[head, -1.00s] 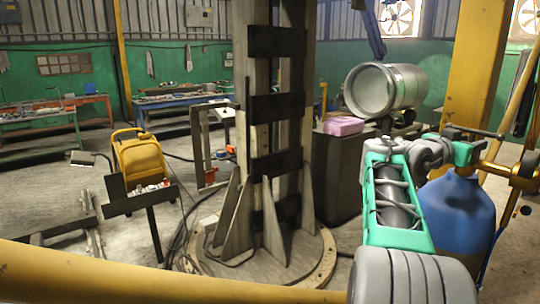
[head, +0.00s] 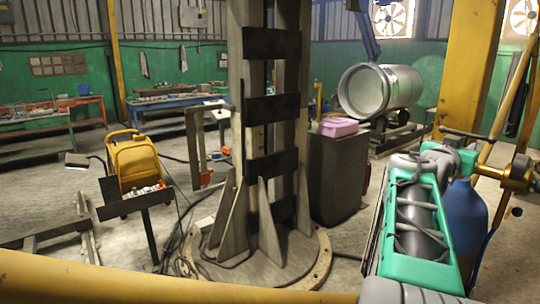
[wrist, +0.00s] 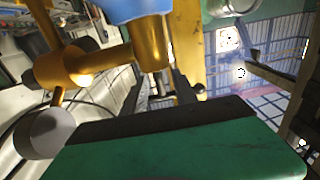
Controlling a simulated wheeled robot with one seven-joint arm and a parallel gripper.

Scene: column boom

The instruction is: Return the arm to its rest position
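My arm enters at the lower right of the head view, its grey-and-green link (head: 415,222) reaching up and away. My gripper (head: 462,142) is at its far end, small and partly hidden by my own links, close to a brass valve (head: 519,172) in the picture. In the wrist view a green, dark-topped body fills the bottom, with dark narrow parts of my gripper (wrist: 160,92) past its edge. Whether the fingers are apart is unclear. I see nothing held. The brass valve (wrist: 62,66) also shows there, at left.
A blue gas cylinder (head: 468,215) stands right behind my arm. A yellow post (head: 468,70) rises behind it. A large metal drum (head: 405,88) lies on a stand, beside a dark cabinet (head: 335,178) with a pink case (head: 338,127). A yellow rail (head: 150,280) crosses the front.

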